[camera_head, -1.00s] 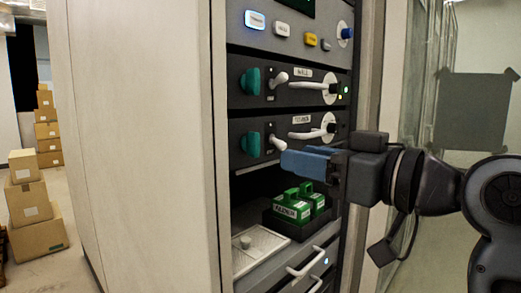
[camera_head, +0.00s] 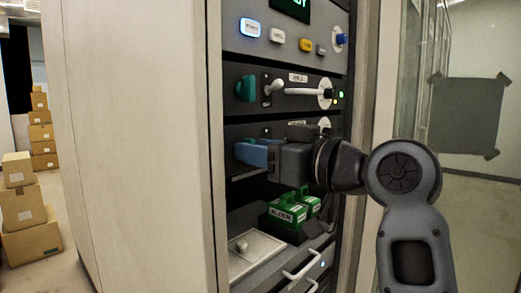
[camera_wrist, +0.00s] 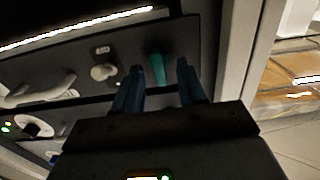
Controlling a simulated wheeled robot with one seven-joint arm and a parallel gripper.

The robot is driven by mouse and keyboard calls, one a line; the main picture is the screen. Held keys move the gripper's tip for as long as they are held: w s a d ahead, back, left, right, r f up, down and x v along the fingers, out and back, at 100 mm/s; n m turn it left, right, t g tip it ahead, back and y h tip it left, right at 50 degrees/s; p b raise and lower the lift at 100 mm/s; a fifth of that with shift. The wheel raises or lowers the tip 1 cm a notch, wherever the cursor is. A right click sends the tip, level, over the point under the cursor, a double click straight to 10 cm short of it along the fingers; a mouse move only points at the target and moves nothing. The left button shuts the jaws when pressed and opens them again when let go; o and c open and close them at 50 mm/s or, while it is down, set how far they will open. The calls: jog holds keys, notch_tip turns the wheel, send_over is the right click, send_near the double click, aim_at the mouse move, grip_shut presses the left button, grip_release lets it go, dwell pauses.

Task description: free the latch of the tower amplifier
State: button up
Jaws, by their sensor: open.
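The tower amplifier (camera_head: 233,131) is the lower of two dark units in the rack, and my arm and gripper cover much of its front in the head view. Its teal latch (camera_wrist: 158,68) shows in the wrist view, beside a pale knob (camera_wrist: 103,72) and a pale handle (camera_wrist: 42,92). My gripper (camera_head: 243,153) has blue fingers, open, in front of the latch's place on the panel. In the wrist view the latch appears in the gap between the fingertips. I cannot tell whether they touch it.
Above is a like unit with a teal latch (camera_head: 246,88), a pale knob and a lever (camera_head: 302,92). Below stand green labelled blocks (camera_head: 288,213) in a dark holder and a pale tray (camera_head: 256,254). A cabinet side (camera_head: 140,150) bounds the rack at left.

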grip_shut()
jog(key=shift+r+m+p, duration=0.1)
jog(key=shift+m+p, duration=0.2)
jog(key=shift+p, duration=0.1)
jog(key=shift+w+d+f+m+p, duration=0.1)
jog(key=shift+f+m+p, duration=0.05)
jog(key=shift+m+p, duration=3.65)
jog(key=shift+w+d+f+m+p, duration=0.15)
jog(key=shift+m+p, duration=2.65)
jog(key=shift+m, duration=2)
